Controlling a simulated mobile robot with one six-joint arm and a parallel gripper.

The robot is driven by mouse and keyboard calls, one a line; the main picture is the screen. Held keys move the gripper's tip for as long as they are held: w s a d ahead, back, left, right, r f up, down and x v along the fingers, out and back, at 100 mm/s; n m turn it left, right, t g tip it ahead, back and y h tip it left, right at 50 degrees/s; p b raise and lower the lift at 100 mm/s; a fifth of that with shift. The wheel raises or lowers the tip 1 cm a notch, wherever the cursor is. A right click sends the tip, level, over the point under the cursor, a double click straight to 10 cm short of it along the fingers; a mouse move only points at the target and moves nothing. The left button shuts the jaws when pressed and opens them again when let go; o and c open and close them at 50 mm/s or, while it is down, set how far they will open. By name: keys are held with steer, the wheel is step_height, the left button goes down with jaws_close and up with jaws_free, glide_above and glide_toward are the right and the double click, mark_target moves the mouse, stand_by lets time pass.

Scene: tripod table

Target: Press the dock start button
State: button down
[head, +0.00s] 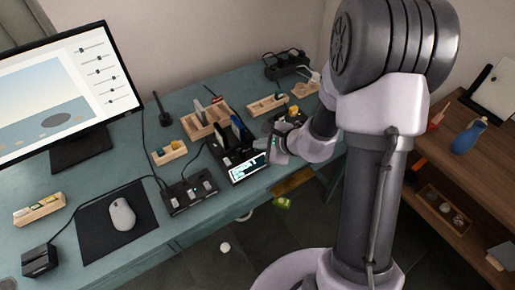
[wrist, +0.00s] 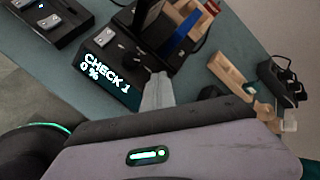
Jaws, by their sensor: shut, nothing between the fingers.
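The dock (head: 228,157) is a black box on the teal table with upright slabs, one of them blue, in its top. Its lit front screen (head: 250,168) faces the table's front edge. In the wrist view the dock's screen (wrist: 108,77) reads "CHECK 1" and "0 %". A small grey switch-like part (wrist: 104,38) sits on the dock's top. I cannot tell which part is the start button. My gripper (head: 274,148) is shut and empty at the dock's right end. In the wrist view its fingertips (wrist: 159,77) are close to the dock; contact cannot be told.
A black switch box (head: 190,194) stands left of the dock, and wooden trays (head: 206,121) stand behind it. A power strip (head: 286,65) lies at the back. A mouse (head: 122,214) on a dark mat and a monitor (head: 60,90) are at left.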

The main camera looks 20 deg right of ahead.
stand_by(0.3)
steer(key=shift+r+p, duration=0.45)
steer(key=shift+r, duration=0.25)
step_height(320, 180, up, 5)
steer(key=p, duration=0.3)
stand_by(0.6)
